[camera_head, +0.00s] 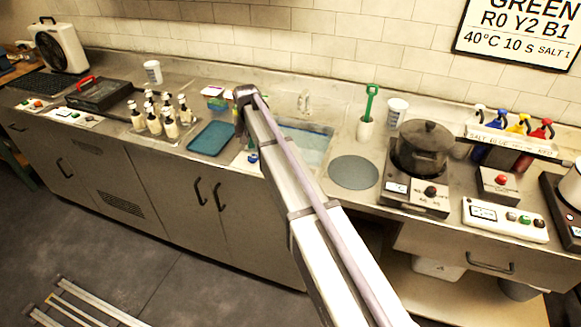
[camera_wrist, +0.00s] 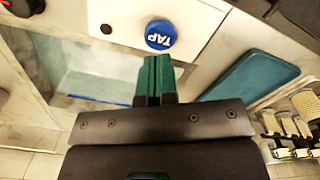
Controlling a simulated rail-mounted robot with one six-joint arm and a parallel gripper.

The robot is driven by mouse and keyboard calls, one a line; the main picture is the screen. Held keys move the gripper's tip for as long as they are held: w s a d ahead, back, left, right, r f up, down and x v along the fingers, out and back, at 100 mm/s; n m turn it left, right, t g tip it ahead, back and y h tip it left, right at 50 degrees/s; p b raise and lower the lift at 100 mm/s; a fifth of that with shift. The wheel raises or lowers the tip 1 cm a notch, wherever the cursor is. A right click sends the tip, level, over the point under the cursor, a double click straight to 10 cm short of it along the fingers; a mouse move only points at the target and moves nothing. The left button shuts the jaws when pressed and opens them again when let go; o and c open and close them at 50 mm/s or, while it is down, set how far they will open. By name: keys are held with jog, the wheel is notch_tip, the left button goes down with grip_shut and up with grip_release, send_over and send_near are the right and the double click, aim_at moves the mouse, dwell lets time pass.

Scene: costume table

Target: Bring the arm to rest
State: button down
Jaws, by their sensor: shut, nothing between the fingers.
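My arm (camera_head: 300,200) reaches out over the counter, with its wrist end (camera_head: 246,95) above the area between the teal tray and the sink. In the wrist view my gripper (camera_wrist: 155,75) shows its two green fingers pressed together, with nothing between them. The fingers point toward a blue TAP button (camera_wrist: 160,35) and appear apart from it. In the head view the fingers are mostly hidden by the arm, and the blue button (camera_head: 252,157) shows just below the wrist.
The sink basin (camera_head: 312,147) lies right of the wrist. The teal tray (camera_head: 211,138) and several pump bottles (camera_head: 160,118) stand to its left. A green-handled brush (camera_head: 369,105) stands in a holder behind a grey round mat (camera_head: 353,172). A pot (camera_head: 424,150) sits on a hotplate further right.

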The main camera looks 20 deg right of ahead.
dwell(0.3)
jog(key=s+n, duration=0.2)
jog(key=s, duration=3.2)
jog(key=c, duration=1.8)
grip_release()
